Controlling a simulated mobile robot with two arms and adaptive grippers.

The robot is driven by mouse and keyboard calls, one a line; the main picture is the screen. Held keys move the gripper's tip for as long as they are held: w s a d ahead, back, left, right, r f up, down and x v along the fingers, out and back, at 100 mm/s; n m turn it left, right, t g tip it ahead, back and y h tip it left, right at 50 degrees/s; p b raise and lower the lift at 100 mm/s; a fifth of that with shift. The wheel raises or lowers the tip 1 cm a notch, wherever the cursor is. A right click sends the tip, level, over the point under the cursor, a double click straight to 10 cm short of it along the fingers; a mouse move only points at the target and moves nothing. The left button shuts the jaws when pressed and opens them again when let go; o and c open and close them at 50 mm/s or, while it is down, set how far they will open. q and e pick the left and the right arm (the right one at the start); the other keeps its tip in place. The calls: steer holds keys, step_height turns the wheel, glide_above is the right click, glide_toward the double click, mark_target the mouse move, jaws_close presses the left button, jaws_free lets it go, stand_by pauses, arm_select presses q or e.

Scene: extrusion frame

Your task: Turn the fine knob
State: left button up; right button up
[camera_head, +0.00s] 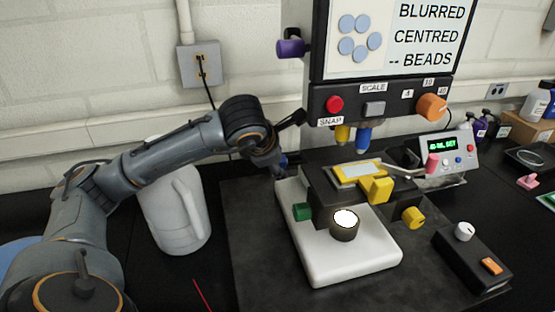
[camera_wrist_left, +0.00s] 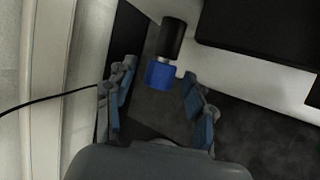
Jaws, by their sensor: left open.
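The screen (camera_head: 395,35) above the microscope reads BLURRED, CENTRED and -- BEADS. In the left wrist view, a blue knob (camera_wrist_left: 160,75) on a black shaft sticks out from the white microscope base (camera_wrist_left: 240,72). No label shows which knob is the fine one. My left gripper (camera_wrist_left: 157,82) is open, with its blue-padded fingers on either side of the blue knob and gaps to both. In the head view, my left gripper (camera_head: 278,163) is behind the left side of the microscope, partly hidden by its own wrist. My right gripper is out of view.
A green knob (camera_head: 302,212) and a yellow knob (camera_head: 413,217) stick out from the microscope's sides. A purple knob (camera_head: 290,47) sits beside the screen. A white jug (camera_head: 180,215) stands close below my left arm. A control box (camera_head: 470,258) lies at the right.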

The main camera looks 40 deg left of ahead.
arm_select(q)
steer(key=v, duration=1.2)
steer(key=shift+r, duration=0.1)
